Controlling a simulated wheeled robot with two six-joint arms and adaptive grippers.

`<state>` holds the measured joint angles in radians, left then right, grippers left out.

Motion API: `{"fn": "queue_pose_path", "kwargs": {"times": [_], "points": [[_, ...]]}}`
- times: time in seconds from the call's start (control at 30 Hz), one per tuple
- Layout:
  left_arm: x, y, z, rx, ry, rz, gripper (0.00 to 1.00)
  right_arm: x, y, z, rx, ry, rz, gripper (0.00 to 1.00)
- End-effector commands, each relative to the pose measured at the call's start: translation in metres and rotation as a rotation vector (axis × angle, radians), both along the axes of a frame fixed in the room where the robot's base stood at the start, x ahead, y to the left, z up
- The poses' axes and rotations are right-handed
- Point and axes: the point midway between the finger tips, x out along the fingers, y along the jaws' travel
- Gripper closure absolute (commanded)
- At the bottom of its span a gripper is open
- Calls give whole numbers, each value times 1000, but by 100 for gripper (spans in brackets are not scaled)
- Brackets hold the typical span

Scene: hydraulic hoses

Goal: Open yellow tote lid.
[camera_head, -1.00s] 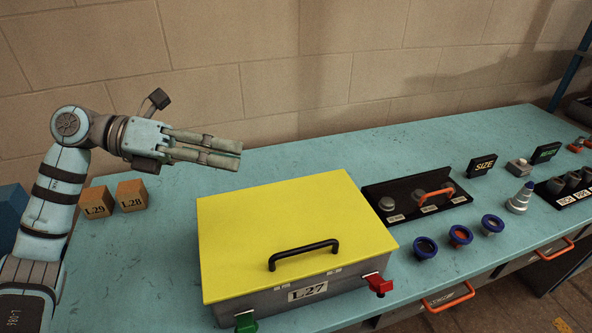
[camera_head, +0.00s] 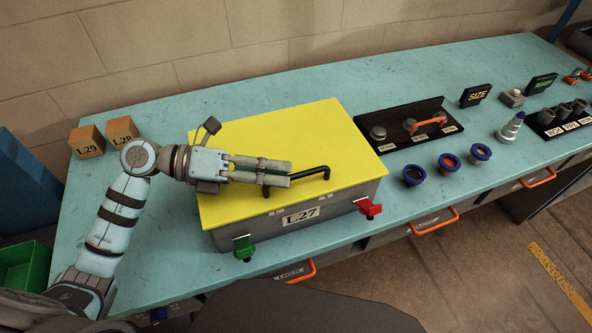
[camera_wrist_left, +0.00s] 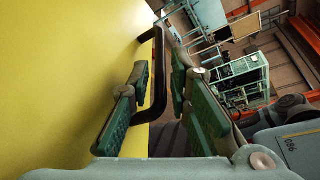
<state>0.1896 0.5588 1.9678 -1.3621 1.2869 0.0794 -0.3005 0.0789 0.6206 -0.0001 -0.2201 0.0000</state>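The yellow tote lid (camera_head: 300,125) lies flat and closed on the grey tote (camera_head: 340,208), labelled L27. A black handle (camera_head: 316,174) stands on the lid near its front edge. My left gripper (camera_head: 288,174) is over the lid at the handle and hides part of it. In the left wrist view the green-padded fingers (camera_wrist_left: 160,72) are apart, with the black handle (camera_wrist_left: 160,88) between them and the lid (camera_wrist_left: 60,70) to the left. A green latch (camera_head: 244,248) and a red latch (camera_head: 370,208) are at the tote's front. My right gripper is not in view.
Orange blocks L29 (camera_head: 87,141) and L28 (camera_head: 121,131) stand at the back left. A black hose rack (camera_head: 400,128) and several blue-rimmed rings, one of them nearest the tote (camera_head: 413,175), are to the right. The teal bench (camera_head: 300,82) is clear behind the tote.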

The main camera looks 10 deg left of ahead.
Motion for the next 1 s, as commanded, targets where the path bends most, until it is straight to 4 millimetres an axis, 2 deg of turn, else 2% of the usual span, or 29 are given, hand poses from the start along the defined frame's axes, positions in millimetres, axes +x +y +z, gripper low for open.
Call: {"fn": "queue_pose_path", "kwargs": {"times": [0.1,0.3,0.57,0.7,1.0], "points": [[5,-21,-2,-5,0,0,82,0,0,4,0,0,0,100],[9,-38,-8,0,1,0,82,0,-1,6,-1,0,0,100],[10,-39,-9,1,1,0,82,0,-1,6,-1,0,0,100],[9,-39,-9,1,1,0,100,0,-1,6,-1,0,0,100],[9,-39,-9,1,1,0,100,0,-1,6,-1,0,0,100]]}}
